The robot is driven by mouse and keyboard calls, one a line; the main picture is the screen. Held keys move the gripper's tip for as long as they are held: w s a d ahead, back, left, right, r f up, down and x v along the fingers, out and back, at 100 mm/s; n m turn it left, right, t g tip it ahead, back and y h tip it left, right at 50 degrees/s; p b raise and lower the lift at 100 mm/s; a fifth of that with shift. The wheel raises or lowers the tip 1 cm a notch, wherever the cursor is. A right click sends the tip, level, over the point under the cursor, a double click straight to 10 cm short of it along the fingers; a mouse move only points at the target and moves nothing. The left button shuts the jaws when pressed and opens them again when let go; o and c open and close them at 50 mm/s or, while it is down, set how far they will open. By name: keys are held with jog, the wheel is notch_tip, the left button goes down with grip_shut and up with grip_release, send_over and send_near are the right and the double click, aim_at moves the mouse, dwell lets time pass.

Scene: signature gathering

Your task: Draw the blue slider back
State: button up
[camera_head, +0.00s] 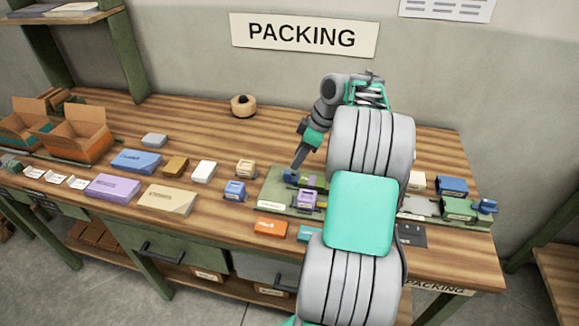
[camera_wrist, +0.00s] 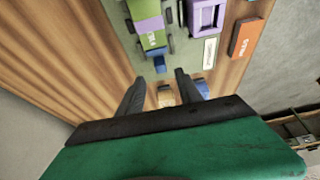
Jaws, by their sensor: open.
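A small blue piece (camera_head: 291,176), which looks like the blue slider, sits at the left end of a green board (camera_head: 270,205) on the bench. My gripper (camera_head: 297,164) points down right at it, from above. In the wrist view a blue piece (camera_wrist: 160,64) shows just beyond and between the tips of my gripper (camera_wrist: 159,77). The fingers are apart with nothing held between them. Contact with the blue piece cannot be told. A green and purple block (camera_wrist: 149,24) lies beside it. My arm hides the middle of the board.
A purple block (camera_head: 308,200) stands close by on the board, and an orange box (camera_head: 270,227) lies in front. Another blue piece (camera_head: 487,206) is beside a green block (camera_head: 459,209) at the right. Several boxes fill the bench's left; the wall is behind.

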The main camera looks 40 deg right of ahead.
aim_at(288, 172)
jog(key=x, duration=0.7)
jog(key=shift+w+a+f, duration=0.15)
jog(key=shift+f, duration=0.1)
jog(key=shift+c, duration=0.3)
grip_shut()
jog(key=shift+r, duration=0.1)
dwell(0.6)
